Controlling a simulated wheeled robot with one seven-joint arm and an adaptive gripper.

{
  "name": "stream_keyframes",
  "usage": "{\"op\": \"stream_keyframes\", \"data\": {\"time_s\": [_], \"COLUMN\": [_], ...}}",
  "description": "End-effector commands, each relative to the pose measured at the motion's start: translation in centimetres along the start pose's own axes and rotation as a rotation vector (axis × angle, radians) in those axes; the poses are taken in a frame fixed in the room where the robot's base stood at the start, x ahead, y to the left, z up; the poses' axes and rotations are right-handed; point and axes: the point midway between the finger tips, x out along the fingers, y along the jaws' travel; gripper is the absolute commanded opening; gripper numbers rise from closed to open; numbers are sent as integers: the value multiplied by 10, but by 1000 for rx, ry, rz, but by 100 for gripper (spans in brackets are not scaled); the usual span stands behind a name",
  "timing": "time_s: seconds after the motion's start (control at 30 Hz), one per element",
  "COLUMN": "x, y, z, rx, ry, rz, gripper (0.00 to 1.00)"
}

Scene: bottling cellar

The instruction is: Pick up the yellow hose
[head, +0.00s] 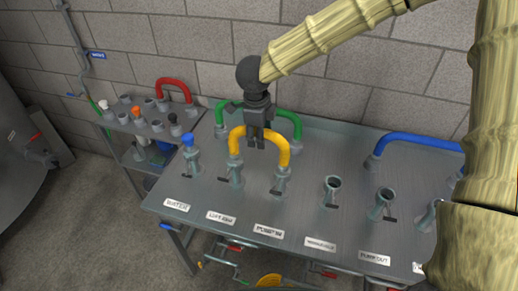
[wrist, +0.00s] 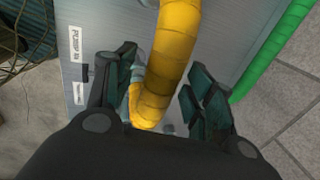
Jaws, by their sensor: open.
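The yellow hose (head: 285,152) is an upright arch joining two metal pipe stubs near the middle of the metal table (head: 300,215). My gripper (head: 256,138) is over the top of the arch. In the wrist view the yellow hose (wrist: 175,45) runs between the two dark fingers of my gripper (wrist: 158,82), which stand apart on either side of it. The fingers look clear of the hose, but contact cannot be told for certain. Part of the arch's top is hidden behind the gripper in the head view.
A green hose (head: 289,119) arches close behind the yellow one. A blue hose (head: 420,143) is at the right, near my arm. Open stubs (head: 333,187) and a blue-capped stub (head: 188,141) stand beside. A side shelf (head: 153,131) carries a red hose (head: 173,82). The block wall is behind.

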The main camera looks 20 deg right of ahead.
Motion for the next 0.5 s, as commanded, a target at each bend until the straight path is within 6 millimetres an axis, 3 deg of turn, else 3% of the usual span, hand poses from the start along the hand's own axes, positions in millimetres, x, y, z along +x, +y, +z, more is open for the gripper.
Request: {"op": "stream_keyframes", "data": {"time_s": [0.07, 0.33, 0.5], "x": [0, 0, -1], "y": [0, 0, 0], "z": [0, 0, 0], "rx": [0, 0, 0], "ry": [0, 0, -1], "rz": [0, 0, -1], "gripper": [54, 5, 4]}}
